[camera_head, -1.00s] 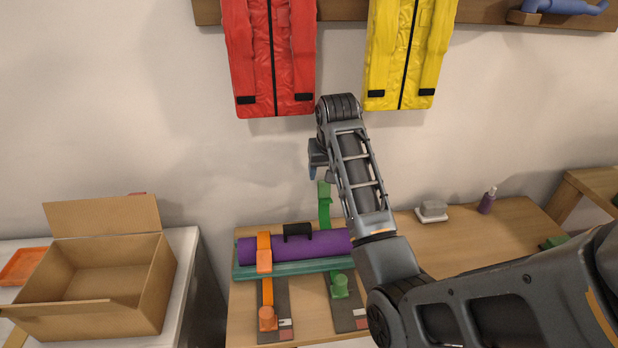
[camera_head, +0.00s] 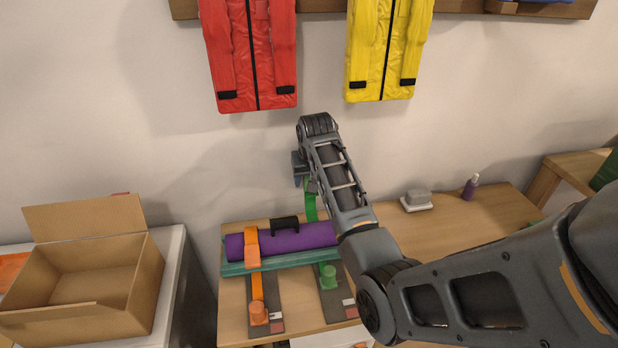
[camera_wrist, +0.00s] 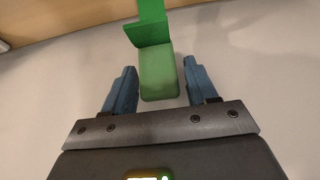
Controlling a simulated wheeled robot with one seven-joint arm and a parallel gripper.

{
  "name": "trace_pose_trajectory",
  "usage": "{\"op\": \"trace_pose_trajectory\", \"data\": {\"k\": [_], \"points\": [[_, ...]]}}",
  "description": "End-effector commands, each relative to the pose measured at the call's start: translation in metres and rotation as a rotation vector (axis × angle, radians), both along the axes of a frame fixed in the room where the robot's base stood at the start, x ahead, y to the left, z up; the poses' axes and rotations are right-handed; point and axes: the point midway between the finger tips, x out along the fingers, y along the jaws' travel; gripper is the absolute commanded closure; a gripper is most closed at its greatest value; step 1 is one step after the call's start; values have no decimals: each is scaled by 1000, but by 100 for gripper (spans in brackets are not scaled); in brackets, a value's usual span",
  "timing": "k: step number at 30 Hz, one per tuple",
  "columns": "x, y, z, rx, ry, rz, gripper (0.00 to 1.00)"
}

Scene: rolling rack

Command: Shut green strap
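The green strap (camera_head: 310,203) stands up open behind the purple roll (camera_head: 305,238). In the wrist view its green end tab (camera_wrist: 158,75) sits between the two blue fingers of my gripper (camera_wrist: 153,92), with a gap on each side. My gripper is open around the tab. In the head view my arm hides most of the gripper and the strap's upper end. A green buckle (camera_head: 328,275) sits on a dark base in front of the roll. The orange strap (camera_head: 252,250) lies over the roll, its lower end at the orange buckle (camera_head: 258,312).
The roll lies in a teal tray (camera_head: 236,268) on a wooden table (camera_head: 470,232). An open cardboard box (camera_head: 130,290) stands at left. A grey block (camera_head: 418,198) and purple bottle (camera_head: 470,187) stand at right. Red (camera_head: 252,60) and yellow (camera_head: 385,55) garments hang above.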

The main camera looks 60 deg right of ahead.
Motion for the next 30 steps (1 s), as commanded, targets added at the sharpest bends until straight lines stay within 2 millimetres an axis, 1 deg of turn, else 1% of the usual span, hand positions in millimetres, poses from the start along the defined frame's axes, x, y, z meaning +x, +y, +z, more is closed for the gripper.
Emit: {"op": "trace_pose_trajectory", "data": {"k": [1, 2, 17, 18, 26, 30], "points": [[0, 0, 0, 0, 0, 0, 48], [0, 0, 0, 0, 0, 0, 51], [0, 0, 0, 0, 0, 0, 98], [0, 0, 0, 0, 0, 0, 100], [1, 0, 0, -4, -4, 0, 100], [6, 2, 2, -27, -25, 1, 100]]}}
